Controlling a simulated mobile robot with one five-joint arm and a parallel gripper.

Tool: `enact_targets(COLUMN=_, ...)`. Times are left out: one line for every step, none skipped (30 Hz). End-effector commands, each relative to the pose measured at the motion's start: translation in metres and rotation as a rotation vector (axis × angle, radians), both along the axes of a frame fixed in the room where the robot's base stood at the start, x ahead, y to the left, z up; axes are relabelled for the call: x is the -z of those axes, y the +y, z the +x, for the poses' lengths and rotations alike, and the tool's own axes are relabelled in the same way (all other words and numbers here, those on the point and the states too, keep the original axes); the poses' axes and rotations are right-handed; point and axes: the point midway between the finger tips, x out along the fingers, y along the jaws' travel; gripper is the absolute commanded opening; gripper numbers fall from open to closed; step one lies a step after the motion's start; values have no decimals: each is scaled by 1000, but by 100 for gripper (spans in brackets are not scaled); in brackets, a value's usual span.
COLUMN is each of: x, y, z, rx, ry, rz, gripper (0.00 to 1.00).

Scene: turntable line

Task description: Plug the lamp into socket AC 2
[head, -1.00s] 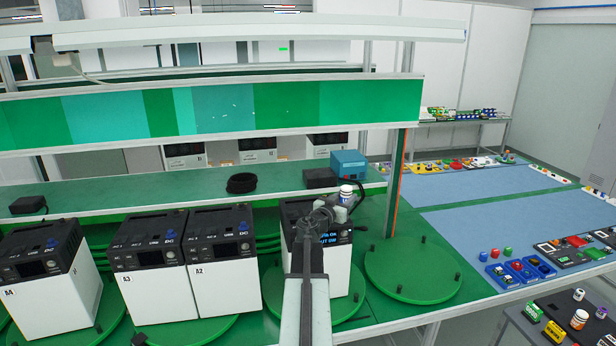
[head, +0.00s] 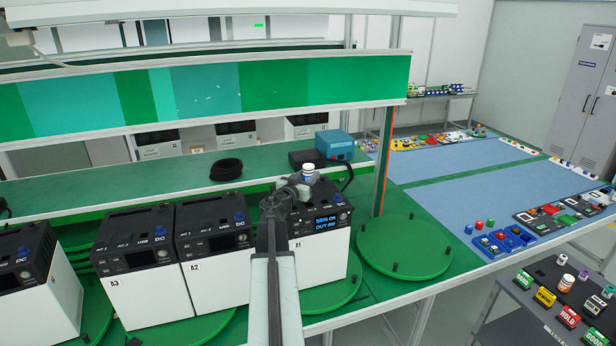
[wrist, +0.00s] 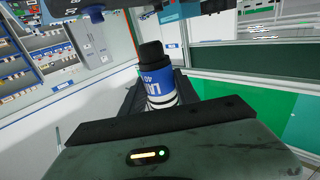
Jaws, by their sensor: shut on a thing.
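My gripper (head: 303,184) is shut on a white and blue lamp plug (head: 308,171), held above the top of the nearest power station (head: 325,258). In the wrist view the lamp plug (wrist: 158,80) has a black end, a blue band and partly visible lettering. The station has a white body, a black top and a lit screen (head: 325,221) that seems to read "OUT ON". My arm covers its left part, and I cannot make out socket AC 2 on it. Whether the plug touches the station cannot be told.
More power stations stand to the left, one marked A2 (head: 222,284). An empty green turntable (head: 405,246) is at the right. Behind are a black cable coil (head: 226,169) and a teal box (head: 335,145) on a shelf. A post (head: 383,160) rises behind right.

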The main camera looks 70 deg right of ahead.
Motion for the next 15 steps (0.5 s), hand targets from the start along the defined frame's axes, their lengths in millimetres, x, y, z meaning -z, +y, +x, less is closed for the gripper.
enact_targets(x=11, y=0, z=0, rx=1, ry=0, rz=0, gripper=0)
enact_targets(x=15, y=0, z=-1, rx=1, ry=0, rz=0, gripper=0)
enact_targets(x=20, y=0, z=-1, rx=1, ry=0, rz=0, gripper=0)
enact_targets(x=24, y=0, z=-1, rx=1, ry=0, rz=0, gripper=0)
enact_targets(x=27, y=0, z=-1, rx=1, ry=0, rz=0, gripper=0)
enact_targets(x=32, y=0, z=-1, rx=1, ry=0, rz=0, gripper=0)
enact_targets(x=35, y=0, z=-1, rx=1, ry=0, rz=0, gripper=0)
enact_targets(x=39, y=0, z=-1, rx=1, ry=0, rz=0, gripper=0)
enact_targets(x=43, y=0, z=-1, rx=1, ry=0, rz=0, gripper=0)
enact_targets(x=47, y=0, z=-1, rx=1, ry=0, rz=0, gripper=0)
enact_targets(x=50, y=0, z=-1, rx=2, ry=0, rz=0, gripper=0)
enact_targets(x=54, y=0, z=-1, rx=2, ry=0, rz=0, gripper=0)
enact_targets(x=56, y=-1, z=-1, rx=2, ry=0, rz=0, gripper=0)
enact_targets(x=58, y=-1, z=-1, rx=2, ry=0, rz=0, gripper=0)
enact_targets(x=60, y=-1, z=-2, rx=2, ry=0, rz=0, gripper=0)
